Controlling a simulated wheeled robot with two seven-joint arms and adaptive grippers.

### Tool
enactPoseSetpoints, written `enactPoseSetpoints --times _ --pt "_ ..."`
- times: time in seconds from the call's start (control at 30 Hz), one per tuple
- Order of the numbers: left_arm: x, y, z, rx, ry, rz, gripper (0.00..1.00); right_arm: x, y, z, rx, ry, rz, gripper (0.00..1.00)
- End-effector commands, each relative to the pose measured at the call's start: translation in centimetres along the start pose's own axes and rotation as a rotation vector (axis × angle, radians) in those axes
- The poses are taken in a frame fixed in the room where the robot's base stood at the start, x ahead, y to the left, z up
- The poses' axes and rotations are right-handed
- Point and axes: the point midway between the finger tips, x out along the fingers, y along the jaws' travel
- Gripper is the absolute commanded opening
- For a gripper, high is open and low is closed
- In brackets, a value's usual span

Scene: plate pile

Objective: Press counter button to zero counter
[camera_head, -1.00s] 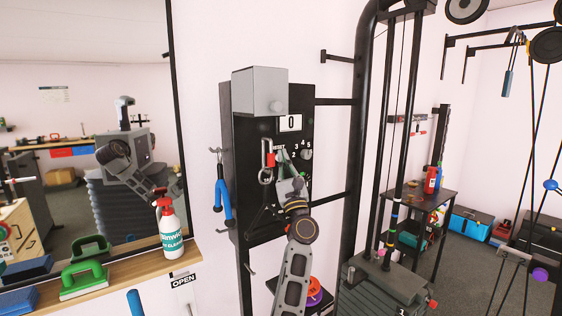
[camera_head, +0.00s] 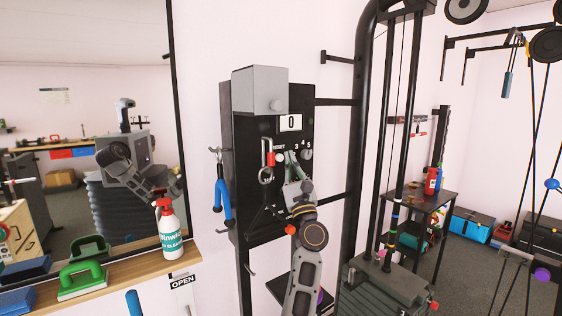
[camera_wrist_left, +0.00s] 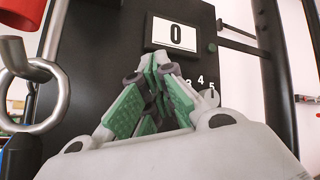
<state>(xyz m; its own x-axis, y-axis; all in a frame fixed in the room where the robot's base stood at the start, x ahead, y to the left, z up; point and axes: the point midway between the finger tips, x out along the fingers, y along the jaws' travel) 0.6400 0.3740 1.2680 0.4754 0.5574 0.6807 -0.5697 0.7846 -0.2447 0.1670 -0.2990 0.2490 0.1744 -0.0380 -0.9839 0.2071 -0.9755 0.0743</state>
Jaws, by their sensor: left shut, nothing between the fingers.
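The counter (camera_head: 290,123) is a white display reading 0 on a black panel (camera_head: 240,150), and it also shows in the left wrist view (camera_wrist_left: 174,34). A RESET label and a pale round button (camera_head: 280,157) sit below it on the left. A dial (camera_head: 306,154) with numbers is to the right. My left gripper (camera_head: 291,160) is shut and empty, its green-padded fingers pointing up at the panel just below the display, right of the button. In the left wrist view the fingertips (camera_wrist_left: 156,66) hide the panel behind them. I cannot tell whether they touch it. My right gripper is not in view.
A red-handled carabiner (camera_head: 267,160) hangs left of the button, close to the fingers. A grey box (camera_head: 260,92) juts out above. Blue handles (camera_head: 223,195) hang on the panel's left side. Black rack posts (camera_head: 358,130) stand to the right.

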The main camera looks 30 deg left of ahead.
Motion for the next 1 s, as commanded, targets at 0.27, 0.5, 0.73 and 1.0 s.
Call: enactPoseSetpoints --times 0.27,0.5,0.73,1.0 --pt "-1.4 -0.9 0.6 -0.003 0.006 0.000 0.00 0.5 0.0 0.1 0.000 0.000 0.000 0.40" --pt "-2.3 -1.6 1.2 -0.003 0.007 -0.003 0.00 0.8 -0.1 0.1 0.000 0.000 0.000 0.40" --pt "-2.3 -1.7 1.2 -0.003 0.007 -0.004 0.00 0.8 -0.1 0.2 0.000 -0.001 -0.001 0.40" --pt "-2.3 -1.7 1.2 -0.003 0.007 -0.004 0.00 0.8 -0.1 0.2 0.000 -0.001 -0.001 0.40"
